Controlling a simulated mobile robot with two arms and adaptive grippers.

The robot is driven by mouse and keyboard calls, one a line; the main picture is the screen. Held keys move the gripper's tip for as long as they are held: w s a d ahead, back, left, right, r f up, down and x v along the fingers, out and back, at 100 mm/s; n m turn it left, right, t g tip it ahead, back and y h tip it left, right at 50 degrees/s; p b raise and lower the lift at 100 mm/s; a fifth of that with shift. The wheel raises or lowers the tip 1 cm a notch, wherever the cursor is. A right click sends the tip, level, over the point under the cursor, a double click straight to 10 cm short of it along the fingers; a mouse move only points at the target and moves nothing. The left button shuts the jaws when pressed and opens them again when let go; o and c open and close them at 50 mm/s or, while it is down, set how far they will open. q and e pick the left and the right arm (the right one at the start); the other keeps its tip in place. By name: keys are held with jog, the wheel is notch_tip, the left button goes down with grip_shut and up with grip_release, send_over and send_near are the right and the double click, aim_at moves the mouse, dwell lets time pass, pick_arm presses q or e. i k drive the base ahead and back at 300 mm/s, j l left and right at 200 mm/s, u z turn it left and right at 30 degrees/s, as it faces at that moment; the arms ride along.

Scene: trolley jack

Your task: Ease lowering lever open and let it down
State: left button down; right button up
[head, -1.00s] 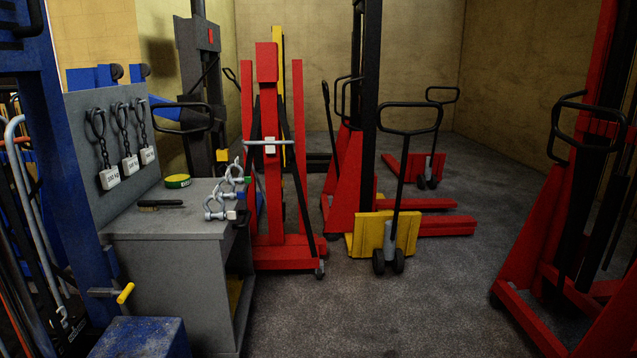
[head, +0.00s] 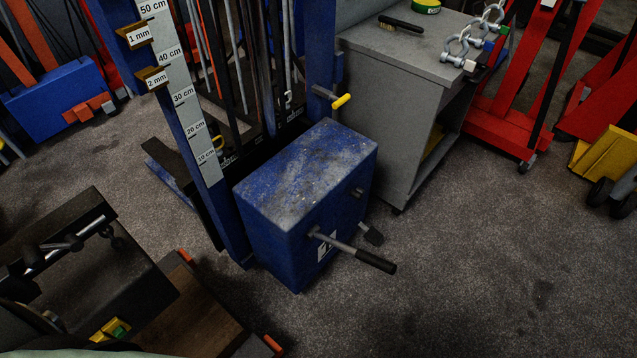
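A blue lifting machine with an upright mast stands at centre left. Its worn blue box (head: 300,190) sits low at the front. A lever with a black grip (head: 375,261) sticks out from the box towards the lower right. A short lever with a yellow tip (head: 341,101) is by the mast, above the box. A dark pedal (head: 373,235) and a small knob (head: 357,192) are on the box's side. I cannot tell which is the lowering lever. A white height scale (head: 183,97) runs up the left mast post. Neither gripper is in view.
A grey cabinet (head: 400,150) stands close behind the blue box, with shackles (head: 459,47) on top. A dark machine (head: 75,250) and a brown board (head: 185,315) fill the lower left. A red stand (head: 490,130) is at upper right. The floor at lower right is clear.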

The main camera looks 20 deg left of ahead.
aim_at(357, 194)
jog(key=i+l+u, duration=0.15)
jog(key=u, duration=0.25)
jog(key=l+u, duration=0.45)
jog(key=i+l+u, duration=0.15)
jog(key=u, duration=0.25)
